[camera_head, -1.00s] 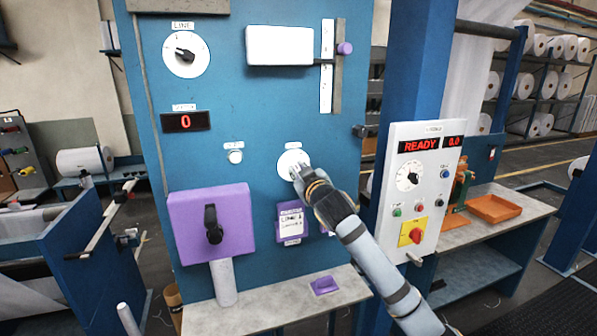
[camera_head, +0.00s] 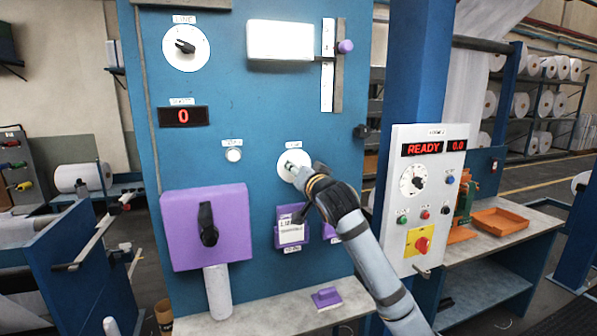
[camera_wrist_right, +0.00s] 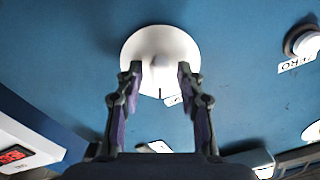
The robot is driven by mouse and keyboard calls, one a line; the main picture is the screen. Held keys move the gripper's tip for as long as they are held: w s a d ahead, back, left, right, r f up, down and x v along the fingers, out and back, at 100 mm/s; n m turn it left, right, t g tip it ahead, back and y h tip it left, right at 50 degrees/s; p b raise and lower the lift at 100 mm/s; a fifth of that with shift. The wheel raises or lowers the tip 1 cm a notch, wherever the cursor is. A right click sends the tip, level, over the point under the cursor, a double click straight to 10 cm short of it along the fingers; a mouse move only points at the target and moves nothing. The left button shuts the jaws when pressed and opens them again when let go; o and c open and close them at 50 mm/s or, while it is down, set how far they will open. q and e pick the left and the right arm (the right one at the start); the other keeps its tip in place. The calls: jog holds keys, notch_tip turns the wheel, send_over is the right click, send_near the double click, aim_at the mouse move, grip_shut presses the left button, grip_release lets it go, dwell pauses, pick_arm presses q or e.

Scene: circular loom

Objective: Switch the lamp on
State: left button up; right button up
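A round white dial (camera_head: 287,159) with a small label above it is on the blue panel. The label is too small to read surely. In the right wrist view the white dial (camera_wrist_right: 160,40) has a pale knob in its middle and a dark mark at its edge. My right gripper (camera_head: 300,172) is at this dial. In its wrist view the fingers (camera_wrist_right: 157,78) are apart, one on each side of the knob, with no clear contact. A white box (camera_head: 280,41), possibly the lamp, is at the panel's top and looks unlit. My left gripper is not in view.
A white button (camera_head: 233,155) is left of the dial. A purple box (camera_head: 207,228) with a black handle juts out at lower left. A card holder (camera_head: 291,229) is below the dial. A control box (camera_head: 421,190) reading READY is at right. A shelf (camera_head: 270,318) runs below.

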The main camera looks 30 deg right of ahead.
jog(key=b+v, duration=0.5)
jog(key=v, duration=0.2)
jog(key=shift+s, duration=0.1)
dwell(0.4)
